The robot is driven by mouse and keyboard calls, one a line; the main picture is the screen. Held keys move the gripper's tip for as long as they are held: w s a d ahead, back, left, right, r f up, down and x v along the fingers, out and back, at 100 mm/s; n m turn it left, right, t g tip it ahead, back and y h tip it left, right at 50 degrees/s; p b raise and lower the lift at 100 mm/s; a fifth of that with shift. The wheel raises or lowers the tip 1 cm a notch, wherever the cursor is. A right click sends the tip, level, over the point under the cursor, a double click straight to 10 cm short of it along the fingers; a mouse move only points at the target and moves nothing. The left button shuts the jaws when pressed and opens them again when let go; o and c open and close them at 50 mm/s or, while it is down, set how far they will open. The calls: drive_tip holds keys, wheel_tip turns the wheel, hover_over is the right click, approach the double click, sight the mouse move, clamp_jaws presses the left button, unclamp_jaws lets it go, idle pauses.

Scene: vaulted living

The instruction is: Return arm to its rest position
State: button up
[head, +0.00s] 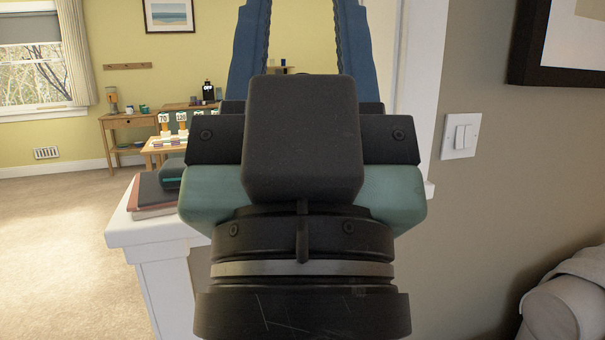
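My gripper (302,22) is in the middle of the head view, seen from behind, with its wrist at the bottom. Its two blue fingers point up and away and stand apart. Their tips are cut off by the top edge. The visible gap between them holds nothing, and the yellow wall shows through it. My arm behind the wrist is out of view.
A white ledge (128,231) with stacked books (153,196) stands close at left, partly behind my gripper. A wall with a switch (461,136) and framed picture is close at right. A grey armrest (565,308) is lower right. Carpet (55,250) at left is clear.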

wheel_tip(320, 180, up, 19)
drive_tip(key=p, duration=1.6)
drive_tip(key=shift+f, duration=0.2)
